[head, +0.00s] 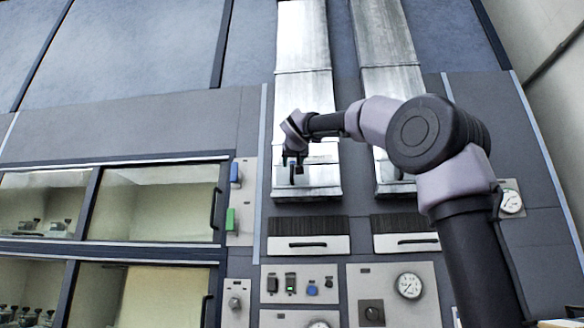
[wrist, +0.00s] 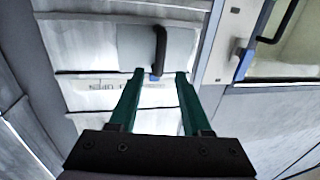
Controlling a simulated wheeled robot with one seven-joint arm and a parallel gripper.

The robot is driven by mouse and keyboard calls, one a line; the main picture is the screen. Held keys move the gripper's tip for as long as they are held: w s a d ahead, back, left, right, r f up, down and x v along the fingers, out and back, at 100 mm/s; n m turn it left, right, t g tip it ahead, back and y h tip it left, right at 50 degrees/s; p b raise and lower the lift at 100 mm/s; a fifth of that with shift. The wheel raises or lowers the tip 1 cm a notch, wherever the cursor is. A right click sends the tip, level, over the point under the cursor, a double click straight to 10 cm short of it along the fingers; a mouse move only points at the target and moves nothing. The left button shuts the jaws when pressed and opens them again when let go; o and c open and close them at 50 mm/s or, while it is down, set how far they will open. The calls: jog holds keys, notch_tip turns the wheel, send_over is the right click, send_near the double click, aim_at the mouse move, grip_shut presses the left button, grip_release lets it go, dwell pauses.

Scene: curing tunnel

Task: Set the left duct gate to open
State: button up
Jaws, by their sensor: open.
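The left duct (head: 303,60) is a pale metal shaft running up the wall in the head view. Its gate plate (wrist: 135,45) carries a dark bar handle (wrist: 160,45) in the wrist view. Beside the handle are small upside-down letters (wrist: 108,86), partly hidden by a finger, that seem to read OPEN. My gripper (wrist: 160,75) is open, its two green fingers pointing at the handle. One handle end shows between the fingertips; I cannot tell whether they are around it or short of it. In the head view my gripper (head: 294,160) covers part of the gate.
A second duct (head: 392,80) runs to the right, partly behind my arm. A panel with blue (head: 235,173) and green (head: 230,220) switches is left of the left duct. Glass-fronted cabinets (head: 150,205) stand further left. Dark vents, gauges and knobs sit below the ducts.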

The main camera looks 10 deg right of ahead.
aim_at(292, 168)
jog(key=shift+w+d, duration=0.2)
jog(key=shift+w, duration=1.4)
jog(key=shift+c, duration=0.2)
grip_shut()
